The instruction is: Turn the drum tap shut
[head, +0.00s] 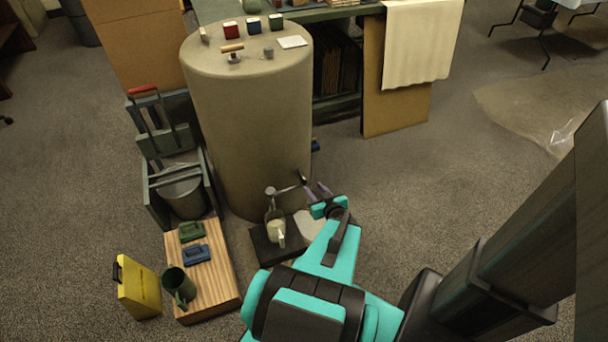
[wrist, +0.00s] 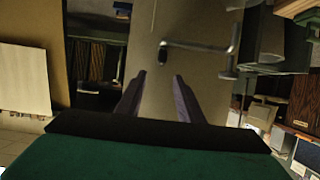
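The large tan drum (head: 245,120) stands upright on the carpet; its wall also fills the middle of the wrist view (wrist: 190,85). A grey metal tap (head: 288,189) sticks out low on its front. In the wrist view the tap (wrist: 200,45) shows as a bar with a bend at each end and a dark tip on the left one. My gripper (head: 318,190) is just right of the tap in the head view. In the wrist view my gripper (wrist: 160,75) has its two purple fingers apart and nothing between them. The tap's dark tip appears near the gap, apparently untouched.
A cream jug (head: 277,231) stands below the tap on a dark base (head: 263,250). A brown panel (head: 398,112) stands behind.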

